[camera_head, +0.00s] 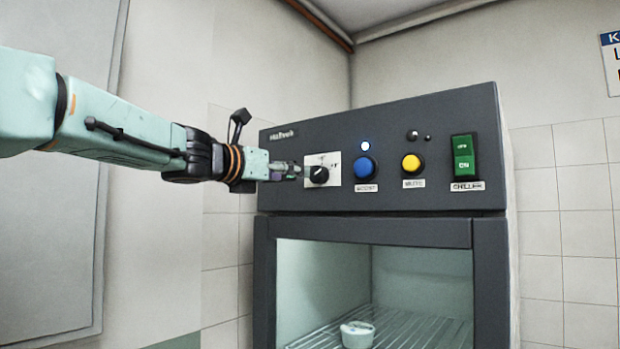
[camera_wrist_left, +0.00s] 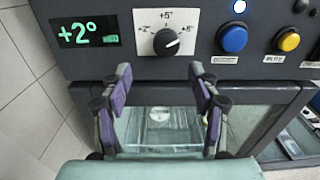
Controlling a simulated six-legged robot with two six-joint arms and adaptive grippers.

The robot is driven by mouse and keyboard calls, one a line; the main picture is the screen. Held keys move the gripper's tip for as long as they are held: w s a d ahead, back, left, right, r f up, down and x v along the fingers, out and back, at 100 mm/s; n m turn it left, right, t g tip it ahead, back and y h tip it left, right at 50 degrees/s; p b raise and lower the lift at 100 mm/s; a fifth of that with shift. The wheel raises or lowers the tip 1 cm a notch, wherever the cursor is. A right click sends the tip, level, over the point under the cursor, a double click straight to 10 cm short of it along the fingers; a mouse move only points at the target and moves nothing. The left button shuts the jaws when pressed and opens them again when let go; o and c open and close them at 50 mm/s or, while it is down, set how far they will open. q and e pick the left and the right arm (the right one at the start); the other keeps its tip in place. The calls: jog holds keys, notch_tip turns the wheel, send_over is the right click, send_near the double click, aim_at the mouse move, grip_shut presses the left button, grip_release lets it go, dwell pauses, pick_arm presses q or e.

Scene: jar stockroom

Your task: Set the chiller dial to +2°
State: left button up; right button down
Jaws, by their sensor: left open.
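The chiller dial is a round black knob (camera_head: 319,175) on a white plate; it shows larger in the wrist view (camera_wrist_left: 166,42). The plate carries +2° at left, +5° at top and +8° at right. A white mark on the knob appears to point right, toward the +8° side. A green display (camera_wrist_left: 88,33) left of the dial reads +2°. My left gripper (camera_wrist_left: 160,77) is open and empty, its fingers below the dial in the wrist view and apart from it. In the head view the gripper (camera_head: 292,172) is just left of the knob. My right gripper is not in view.
Right of the dial are a blue button (camera_head: 364,168) with a lit lamp above, a yellow button (camera_head: 411,163) and a green chiller switch (camera_head: 464,157). Below, the glass-fronted cabinet (camera_head: 372,233) holds a small white jar (camera_head: 357,335) on a wire shelf.

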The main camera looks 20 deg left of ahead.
aim_at(315, 175)
pick_arm(q)
jog(key=w+d, duration=0.1)
jog(key=w+d+p, duration=0.1)
jog(key=shift+w+d+r+p, duration=0.25)
jog(key=shift+d+r+p, duration=0.05)
jog(key=shift+r, duration=0.1)
jog(key=w, duration=0.1)
jog(key=w+p, duration=0.1)
jog(key=w, duration=0.1)
jog(key=shift+w+d+f, duration=0.15)
jog(key=shift+w+f, duration=0.15)
jog(key=shift+w, duration=0.1)
jog(key=shift+w+d+p, duration=0.25)
jog(key=shift+w+p, duration=0.05)
jog(key=shift+w, duration=0.05)
jog(key=shift+s+d+r, duration=0.15)
jog(key=shift+s+r, duration=0.05)
jog(key=shift+s, duration=0.2)
jog(key=shift+w+a+f, duration=0.2)
jog(key=shift+w+f, duration=0.05)
jog(key=shift+w, duration=0.15)
jog(key=c, duration=0.4)
jog(key=shift+c, duration=0.7)
jog(key=shift+d+r, duration=0.1)
jog(key=shift+d, duration=0.1)
jog(key=c, duration=0.3)
jog(key=shift+a, duration=0.1)
jog(key=c, duration=0.3)
